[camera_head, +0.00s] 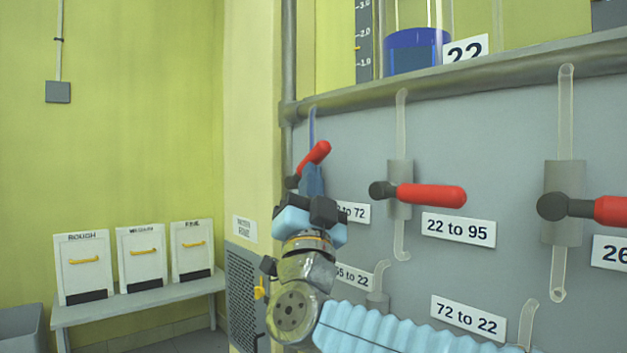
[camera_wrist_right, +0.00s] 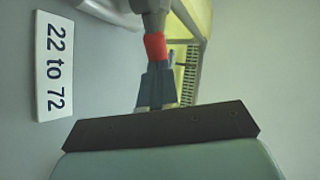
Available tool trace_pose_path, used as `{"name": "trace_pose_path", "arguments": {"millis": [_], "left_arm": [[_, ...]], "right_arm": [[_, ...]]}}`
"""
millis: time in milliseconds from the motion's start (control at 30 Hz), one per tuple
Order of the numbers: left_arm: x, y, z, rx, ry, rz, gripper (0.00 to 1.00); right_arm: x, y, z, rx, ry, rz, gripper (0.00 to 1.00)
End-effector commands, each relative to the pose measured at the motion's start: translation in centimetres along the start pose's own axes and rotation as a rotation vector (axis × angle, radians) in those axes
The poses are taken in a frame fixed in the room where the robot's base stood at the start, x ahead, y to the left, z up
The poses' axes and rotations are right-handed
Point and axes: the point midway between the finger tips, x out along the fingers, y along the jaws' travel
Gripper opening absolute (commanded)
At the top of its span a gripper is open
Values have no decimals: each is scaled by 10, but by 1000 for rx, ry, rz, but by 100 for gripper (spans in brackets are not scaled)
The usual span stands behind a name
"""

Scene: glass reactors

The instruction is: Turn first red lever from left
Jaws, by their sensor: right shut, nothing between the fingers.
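The first red lever from the left (camera_head: 316,154) is angled, with its dark pivot low on the left and its red handle rising to the right. Its tube (camera_head: 312,125) looks blue, unlike the pale tubes of the other valves. My right gripper (camera_head: 310,203) is just below this lever, shut and empty, and hides part of the valve. In the right wrist view the shut fingers (camera_wrist_right: 157,82) point at the red lever (camera_wrist_right: 155,46), and I cannot tell whether they touch it. The "22 to 72" label (camera_wrist_right: 55,65) is beside them. My left gripper is not in view.
A second red lever (camera_head: 430,195) lies level to the right, above the "22 to 95" label (camera_head: 458,228). A third red lever (camera_head: 611,210) is at the right edge. A metal rail (camera_head: 500,72) runs above. A bench (camera_head: 140,301) with white bins stands at the left.

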Motion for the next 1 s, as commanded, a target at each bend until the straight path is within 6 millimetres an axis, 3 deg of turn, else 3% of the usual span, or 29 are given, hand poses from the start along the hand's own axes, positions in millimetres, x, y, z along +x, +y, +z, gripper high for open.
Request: {"name": "trace_pose_path", "arguments": {"millis": [433, 767, 1000], "left_arm": [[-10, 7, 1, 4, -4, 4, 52], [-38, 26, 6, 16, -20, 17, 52], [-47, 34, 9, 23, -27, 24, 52]], "right_arm": [[6, -3, -5, -27, -51, 0, 0], [23, -11, -13, -118, -235, 1, 0], [36, -18, -11, -117, -230, 1, 0]]}}
